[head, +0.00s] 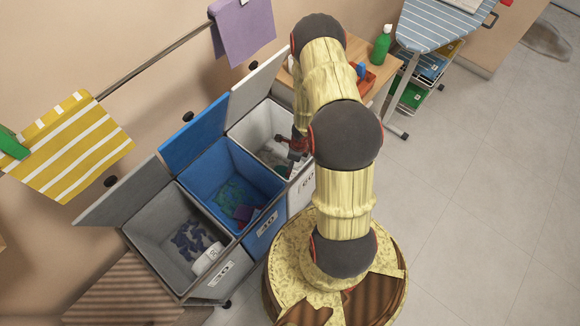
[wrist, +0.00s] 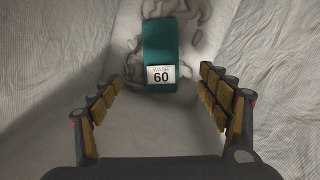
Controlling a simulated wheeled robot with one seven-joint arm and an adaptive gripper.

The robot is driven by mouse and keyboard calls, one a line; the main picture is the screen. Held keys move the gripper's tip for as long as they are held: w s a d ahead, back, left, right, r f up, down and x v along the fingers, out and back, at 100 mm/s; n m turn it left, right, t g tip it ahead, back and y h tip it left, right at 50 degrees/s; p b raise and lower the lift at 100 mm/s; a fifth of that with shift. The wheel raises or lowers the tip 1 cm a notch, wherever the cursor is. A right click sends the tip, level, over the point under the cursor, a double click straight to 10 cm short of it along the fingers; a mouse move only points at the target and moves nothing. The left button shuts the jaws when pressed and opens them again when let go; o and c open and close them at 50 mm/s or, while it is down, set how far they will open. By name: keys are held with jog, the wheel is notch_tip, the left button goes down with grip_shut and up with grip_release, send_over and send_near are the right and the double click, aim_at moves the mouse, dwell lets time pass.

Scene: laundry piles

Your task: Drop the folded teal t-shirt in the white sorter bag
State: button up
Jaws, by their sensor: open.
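The white sorter bag (head: 299,197) is the rightmost of the row of bags in the head view, with its lid up. My gripper (head: 290,150) is at its mouth, reaching down into it. In the wrist view my gripper (wrist: 163,105) is open with nothing between its fingers. The folded teal t-shirt (wrist: 160,40), with a white label reading 60, shows beyond the fingertips against the white bag's inside (wrist: 265,55). It appears apart from both fingers; whether it rests on the bottom I cannot tell.
The blue bag (head: 205,165) and the grey bag (head: 150,225) stand open to the left, with clothes inside. A rail (head: 155,65) with hanging cloths runs along the wall. A small table with a green bottle (head: 381,45) and an ironing board (head: 440,27) stand behind right.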

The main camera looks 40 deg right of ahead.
jog(key=shift+s+d+r+p, duration=0.15)
jog(key=shift+r+p, duration=0.1)
jog(key=shift+r, duration=0.6)
jog(key=shift+s+r+p, duration=0.15)
jog(key=shift+r+p, duration=0.1)
jog(key=shift+r, duration=0.6)
